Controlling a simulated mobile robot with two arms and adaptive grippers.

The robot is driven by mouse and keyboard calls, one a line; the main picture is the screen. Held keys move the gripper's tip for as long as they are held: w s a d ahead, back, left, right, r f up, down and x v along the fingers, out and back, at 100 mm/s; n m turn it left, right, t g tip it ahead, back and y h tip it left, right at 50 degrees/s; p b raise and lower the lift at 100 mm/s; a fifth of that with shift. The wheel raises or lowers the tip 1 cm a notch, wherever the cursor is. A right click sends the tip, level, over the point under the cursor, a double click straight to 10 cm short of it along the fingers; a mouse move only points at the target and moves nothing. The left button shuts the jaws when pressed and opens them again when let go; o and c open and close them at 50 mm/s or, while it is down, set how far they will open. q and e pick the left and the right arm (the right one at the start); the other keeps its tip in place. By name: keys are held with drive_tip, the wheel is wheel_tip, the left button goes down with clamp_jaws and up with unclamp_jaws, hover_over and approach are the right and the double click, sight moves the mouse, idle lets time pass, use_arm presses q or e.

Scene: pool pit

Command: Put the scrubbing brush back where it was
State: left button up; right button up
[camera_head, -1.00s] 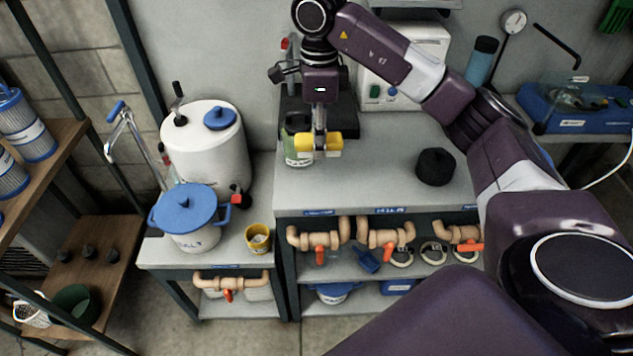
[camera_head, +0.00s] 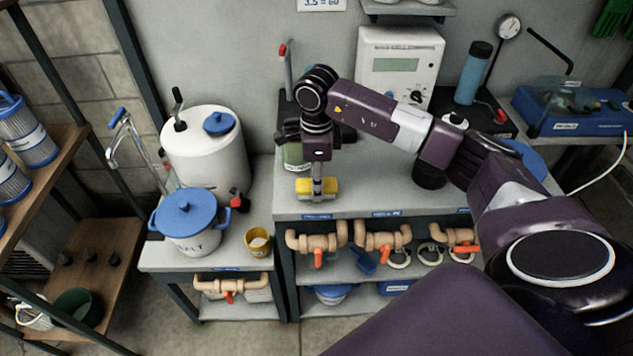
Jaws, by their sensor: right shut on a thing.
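The scrubbing brush (camera_head: 330,188) shows as a yellow block under my right gripper (camera_head: 317,184). My right gripper points down and is shut on it, near the front edge of the grey bench (camera_head: 380,206). I cannot tell whether the brush touches the bench top or hangs just above it. My right arm reaches in from the right and hides part of the bench behind it. My left gripper does not show.
A green container (camera_head: 296,156) stands close behind the gripper. A black round object (camera_head: 429,176) is to the right, partly behind my arm. A blue-lidded salt pot (camera_head: 190,222) and a yellow cup (camera_head: 258,241) stand on the lower left bench. Bench top right of the brush is clear.

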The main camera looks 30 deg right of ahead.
drive_tip(key=shift+f, duration=0.2)
drive_tip(key=o, duration=1.1)
drive_tip(key=shift+r, duration=0.1)
drive_tip(key=shift+r, duration=0.5)
drive_tip(key=shift+r+b, duration=1.3)
drive_tip(key=shift+r, duration=4.4)
